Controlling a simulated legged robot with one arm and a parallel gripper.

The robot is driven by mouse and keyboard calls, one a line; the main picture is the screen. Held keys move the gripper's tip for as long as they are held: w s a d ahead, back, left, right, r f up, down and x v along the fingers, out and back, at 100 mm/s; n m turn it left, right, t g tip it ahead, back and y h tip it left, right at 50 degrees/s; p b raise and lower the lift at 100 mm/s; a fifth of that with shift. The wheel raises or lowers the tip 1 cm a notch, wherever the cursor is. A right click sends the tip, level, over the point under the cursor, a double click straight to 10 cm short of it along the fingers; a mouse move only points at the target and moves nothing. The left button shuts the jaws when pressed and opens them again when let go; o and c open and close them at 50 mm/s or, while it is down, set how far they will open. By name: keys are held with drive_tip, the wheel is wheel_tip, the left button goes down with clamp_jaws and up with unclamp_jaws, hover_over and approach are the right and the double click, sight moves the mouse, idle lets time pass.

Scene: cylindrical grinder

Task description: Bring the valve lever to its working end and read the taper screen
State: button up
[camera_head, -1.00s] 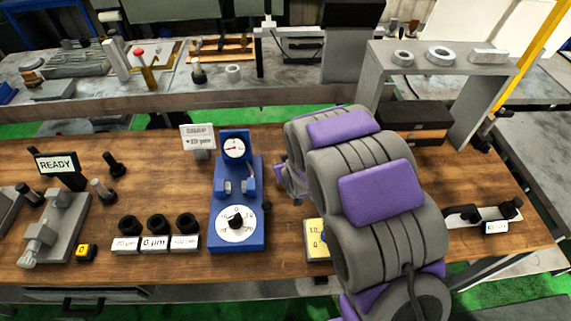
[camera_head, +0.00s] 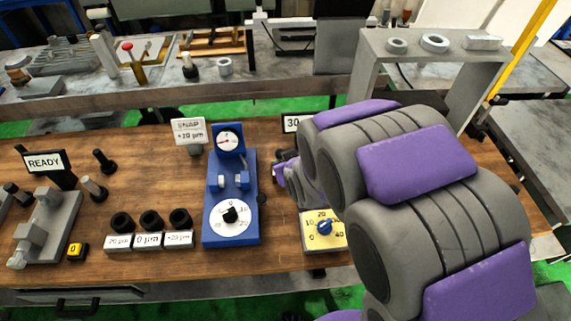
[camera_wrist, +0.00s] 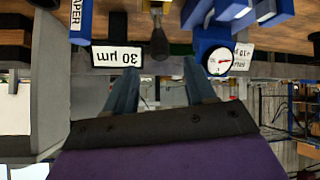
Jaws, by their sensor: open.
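A white screen reading "30 µm" (camera_wrist: 118,56) shows upside down in the wrist view. In the head view its left part, "30" (camera_head: 291,124), shows beside my arm. A dark rounded knob on a stem (camera_wrist: 159,43), which looks like the valve lever, lies beyond and between the fingertips of my gripper (camera_wrist: 160,75). My gripper is open with nothing between its fingers; I cannot tell whether it touches the knob. In the head view my gripper (camera_head: 287,165) is mostly hidden by my arm. A blue part marked "APER" (camera_wrist: 78,22) stands at the wrist view's upper left.
A blue gauge stand (camera_head: 232,195) with a round dial stands left of my arm. A yellow plate with a blue knob (camera_head: 325,227) is close to the arm. Rings (camera_head: 150,221), a READY sign (camera_head: 44,162) and a grey fixture (camera_head: 50,225) are farther left. My arm hides the bench's right side.

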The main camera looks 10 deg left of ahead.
drive_tip(key=shift+b+v, duration=2.35)
drive_tip(key=shift+v, duration=0.6)
drive_tip(key=shift+d, duration=0.1)
drive_tip(key=s+d+m+g+h, duration=0.45)
drive_tip(key=s+d, duration=0.65)
drive_tip(key=d, duration=0.4)
drive_tip(key=s+d+m+g, duration=0.1)
drive_tip(key=s+d+g, duration=0.2)
drive_tip(key=s, duration=0.5)
drive_tip(key=s+d+r+m+g, duration=0.1)
drive_tip(key=s+d+g, duration=0.2)
drive_tip(key=s, duration=0.6)
drive_tip(key=shift+m, duration=0.35)
